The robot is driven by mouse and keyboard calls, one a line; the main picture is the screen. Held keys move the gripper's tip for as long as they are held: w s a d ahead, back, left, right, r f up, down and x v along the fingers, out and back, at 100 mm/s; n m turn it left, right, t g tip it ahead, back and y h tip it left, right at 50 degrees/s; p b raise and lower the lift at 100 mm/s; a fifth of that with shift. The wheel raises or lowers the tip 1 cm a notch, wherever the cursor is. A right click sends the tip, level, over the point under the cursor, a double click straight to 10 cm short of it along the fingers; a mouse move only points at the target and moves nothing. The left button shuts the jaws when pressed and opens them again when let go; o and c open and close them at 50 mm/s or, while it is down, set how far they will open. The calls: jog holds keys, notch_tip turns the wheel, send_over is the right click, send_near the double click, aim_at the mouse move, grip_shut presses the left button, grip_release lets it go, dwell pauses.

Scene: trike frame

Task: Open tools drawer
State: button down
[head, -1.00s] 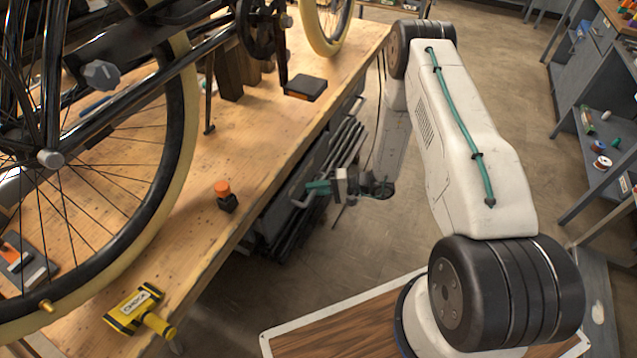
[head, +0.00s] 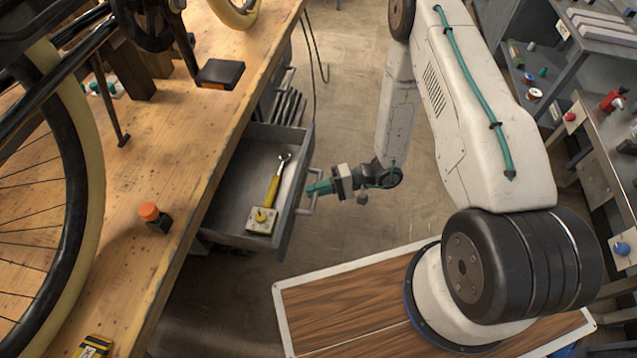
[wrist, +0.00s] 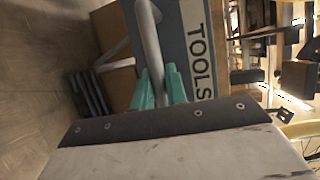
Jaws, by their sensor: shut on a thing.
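The tools drawer (head: 238,180) is a grey metal drawer pulled out from under the workbench in the head view. Inside it lie a wrench with a yellow handle (head: 275,186) and a small pale block with a yellow knob (head: 262,219). The drawer's bar handle (head: 309,191) is on its right-hand front. My gripper (head: 318,188), with green fingers, is shut on that handle. In the wrist view the green fingers (wrist: 162,92) close around the handle bar (wrist: 150,45), beside the "TOOLS" label (wrist: 196,48) on the grey drawer front.
Grey shelves (head: 560,85) with parts stand at the right. Floor (head: 335,110) is clear between bench and arm.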

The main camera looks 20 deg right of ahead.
jog(key=shift+d, duration=0.1)
jog(key=c, duration=1.4)
grip_release()
jog(key=shift+d, duration=0.1)
jog(key=d+r, duration=0.1)
jog(key=d, duration=0.6)
jog(key=shift+s+d+r, duration=0.2)
jog(key=shift+s+d, duration=0.05)
jog(key=shift+s, duration=0.05)
